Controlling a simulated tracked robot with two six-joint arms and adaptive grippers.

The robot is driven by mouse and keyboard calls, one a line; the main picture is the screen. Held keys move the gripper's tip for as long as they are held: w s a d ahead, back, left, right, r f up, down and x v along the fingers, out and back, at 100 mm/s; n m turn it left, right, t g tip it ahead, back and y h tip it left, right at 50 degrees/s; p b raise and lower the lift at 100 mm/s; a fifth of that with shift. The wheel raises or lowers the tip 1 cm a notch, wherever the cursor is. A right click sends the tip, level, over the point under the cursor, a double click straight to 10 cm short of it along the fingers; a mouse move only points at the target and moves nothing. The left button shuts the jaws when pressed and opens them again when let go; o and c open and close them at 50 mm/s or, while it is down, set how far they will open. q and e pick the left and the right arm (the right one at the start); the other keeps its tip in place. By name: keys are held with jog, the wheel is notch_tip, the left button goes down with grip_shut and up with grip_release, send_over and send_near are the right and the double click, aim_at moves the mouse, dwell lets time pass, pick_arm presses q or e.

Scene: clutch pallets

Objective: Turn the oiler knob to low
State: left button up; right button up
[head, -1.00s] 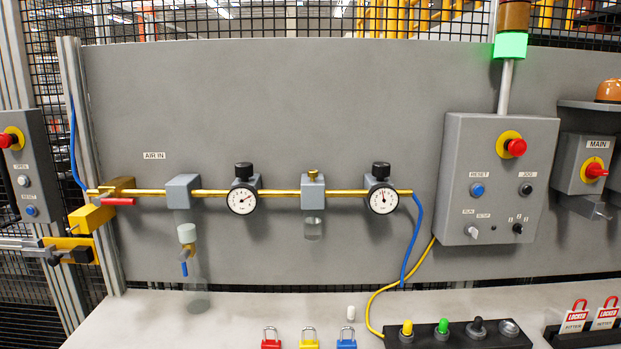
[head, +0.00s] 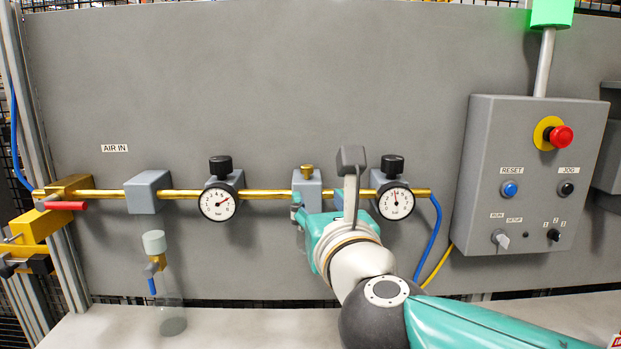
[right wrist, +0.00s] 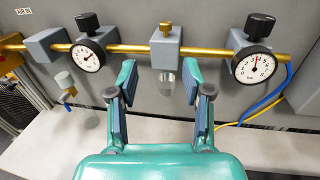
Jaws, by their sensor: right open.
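The oiler is a grey block (head: 305,186) on the brass air pipe, with a small brass knob (head: 307,170) on top. In the right wrist view, the brass knob (right wrist: 166,28) stands centrally on the grey block (right wrist: 166,52), with its clear bowl (right wrist: 167,82) below. My right gripper (head: 299,212) is just in front of and below the oiler in the head view. In the right wrist view, its teal fingers (right wrist: 160,84) are spread and empty, pointing at the oiler, below the knob. The head view hides the oiler's bowl behind my arm. My left gripper is out of view.
Dial gauges with black knobs flank the oiler: the left gauge (head: 218,203) and the right gauge (head: 396,202), close to my right wrist. A filter block (head: 148,192) and a red-handled valve (head: 67,205) are further left. A control box (head: 530,175) stands right.

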aim_at(307, 173)
jog(key=w+p, duration=0.1)
jog(key=w, duration=0.4)
jog(key=w+a+p, duration=0.1)
jog(key=w+p, duration=0.1)
jog(key=w, duration=0.3)
jog(key=w+a+p, duration=0.1)
jog(key=w, duration=0.5)
jog(key=shift+f+p, duration=0.1)
jog(key=shift+p, duration=0.2)
grip_shut()
jog(key=shift+a, duration=0.1)
